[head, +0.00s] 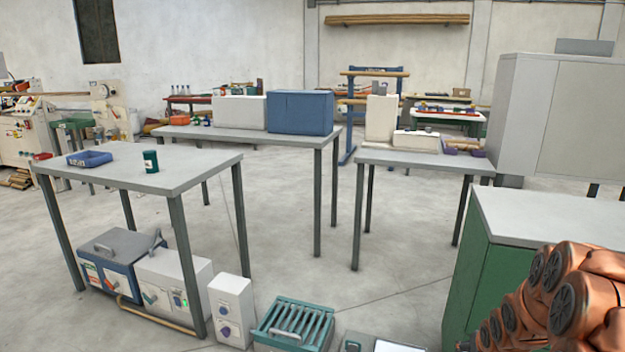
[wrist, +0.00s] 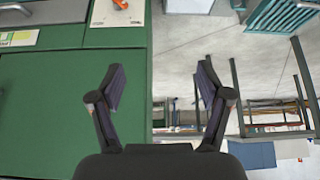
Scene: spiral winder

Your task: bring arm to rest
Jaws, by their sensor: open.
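My gripper (wrist: 160,92) shows in the wrist view with its two dark fingers spread apart. It is open and nothing is between the fingers. Behind the left finger is the flat green side of a cabinet (wrist: 70,105); I cannot tell whether they touch. In the head view my copper-coloured arm is folded at the lower right, in front of a green cabinet (head: 500,290) with a grey top. My gripper is not visible in the head view.
A grey table (head: 120,172) at left holds a blue tray (head: 89,158) and a dark green can (head: 150,161). Control boxes and a teal roller unit (head: 293,325) stand on the floor. Another table (head: 410,160) stands behind. Concrete floor (head: 300,240) between is clear.

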